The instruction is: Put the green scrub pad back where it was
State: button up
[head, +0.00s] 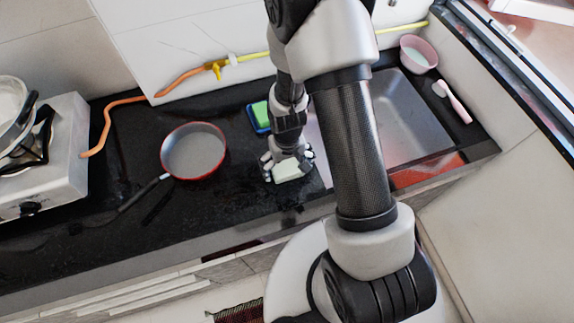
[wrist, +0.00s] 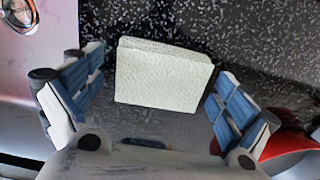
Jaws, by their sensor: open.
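A green pad (head: 262,112) sits in a blue holder (head: 250,118) on the dark counter, behind my gripper in the head view and partly hidden by my arm. My gripper (head: 288,165) is low over the counter, pointing down, with its fingers spread. A pale, greenish-white block (head: 292,172) lies on the counter beneath it. In the wrist view the block (wrist: 162,76) lies between the two open fingers, with a gap visible on each side. I cannot tell whether this pale block is a scrub pad.
A red-rimmed pan (head: 195,150) stands left of my gripper, its handle toward the front. A steel sink (head: 405,120) is to the right, partly behind my arm. A pink bowl (head: 418,53) and pink brush (head: 454,100) are beyond it. A stove (head: 45,160) stands far left.

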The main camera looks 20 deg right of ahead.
jog(key=shift+r, duration=0.1)
notch_tip(320, 180, up, 12)
jog(key=p, duration=0.4)
notch_tip(320, 180, up, 9)
jog(key=t, duration=0.1)
send_over(287, 166)
jog(key=s+r+t, duration=0.3)
jog(key=s+r, duration=1.2)
jog(key=r, duration=0.3)
jog(key=shift+t, duration=0.3)
jog(key=shift+r, duration=0.1)
jog(key=shift+s, duration=0.1)
